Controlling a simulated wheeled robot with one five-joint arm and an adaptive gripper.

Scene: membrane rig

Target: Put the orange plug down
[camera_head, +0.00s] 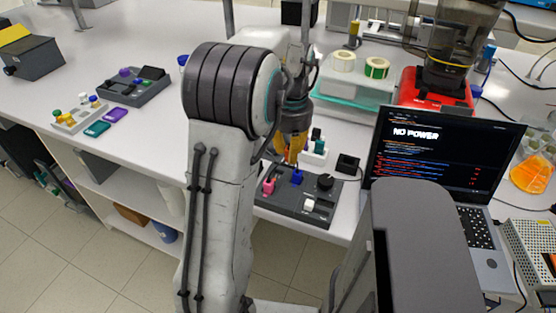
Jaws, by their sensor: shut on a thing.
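My gripper (291,150) points down just above the back edge of a dark grey control panel (288,207). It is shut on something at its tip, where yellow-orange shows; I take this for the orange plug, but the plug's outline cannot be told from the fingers. The panel carries a pink plug (268,187) at left, a blue plug (297,177) just below my gripper, a black knob (325,182) and a white switch (309,205). A small white rack (315,155) with a teal and a dark piece stands behind the panel, close right of my gripper.
A laptop (445,145) reading "NO POWER" stands at right. A small black box (347,164) lies beside the panel. Tape rolls (343,61) sit on a teal-lidded box behind. A red machine (433,90) stands back right.

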